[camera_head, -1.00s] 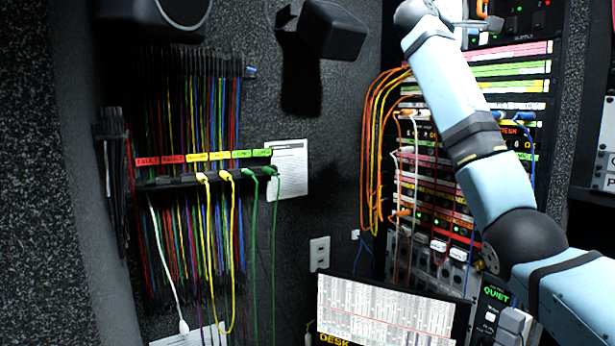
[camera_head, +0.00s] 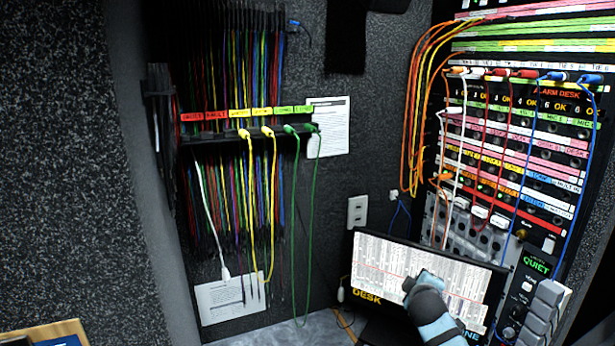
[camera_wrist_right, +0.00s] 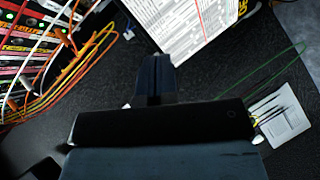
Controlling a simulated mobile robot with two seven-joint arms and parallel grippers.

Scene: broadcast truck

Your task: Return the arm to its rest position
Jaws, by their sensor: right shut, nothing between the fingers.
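In the head view part of my right arm (camera_head: 433,318) reaches up from the bottom right, in front of the lit desk screen (camera_head: 385,255). Whether its dark end there is the gripper is not clear. In the right wrist view my right gripper (camera_wrist_right: 153,68) has its dark fingers together, with nothing between them. They stand clear of the screen (camera_wrist_right: 185,25), which lies beyond them. My left gripper is in neither view.
The patch rack (camera_head: 520,150) with plugged cables fills the right side. Hanging patch cords (camera_head: 235,80) line the left wall above a paper sheet (camera_head: 232,298). A grey keypad unit (camera_head: 545,305) stands at the lower right. Bare dark wall (camera_head: 365,120) lies between.

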